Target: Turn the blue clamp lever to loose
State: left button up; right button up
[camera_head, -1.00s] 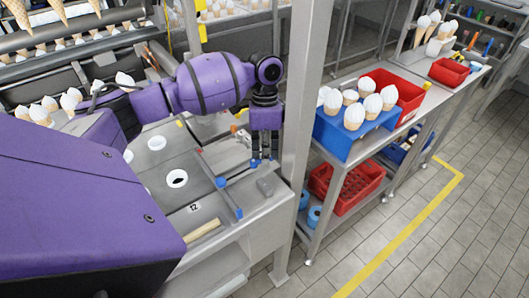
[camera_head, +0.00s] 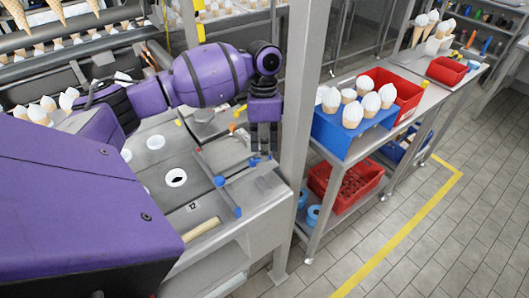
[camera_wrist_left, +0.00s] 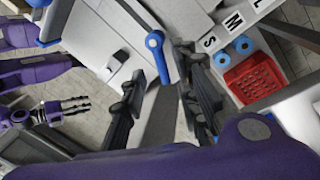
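The blue clamp lever (camera_wrist_left: 155,55) shows in the left wrist view, with a round end at the top and a short arm running down between my fingers. In the head view, blue (camera_head: 254,161) shows by the fingertips, partly hidden by them. My left gripper (camera_head: 263,151) points down over the right edge of the grey bench. In the wrist view its fingers (camera_wrist_left: 163,78) are apart, one on each side of the lever's lower end. Contact cannot be told. My right gripper (camera_wrist_left: 75,109) is small at the left of the wrist view, its fingers apart.
The grey bench (camera_head: 158,185) has round holes and a bar with blue ends (camera_head: 229,196). A metal post (camera_head: 303,100) stands just right of the gripper. Beyond it, a cart carries a blue crate (camera_head: 340,137) of cones and a red bin (camera_head: 405,97).

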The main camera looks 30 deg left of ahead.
pick_arm(q)
notch_tip(320, 180, up, 10)
jog(key=w, duration=0.1)
jog(key=shift+w+a, duration=0.3)
jog(key=shift+a, duration=0.15)
jog(key=shift+f, duration=0.15)
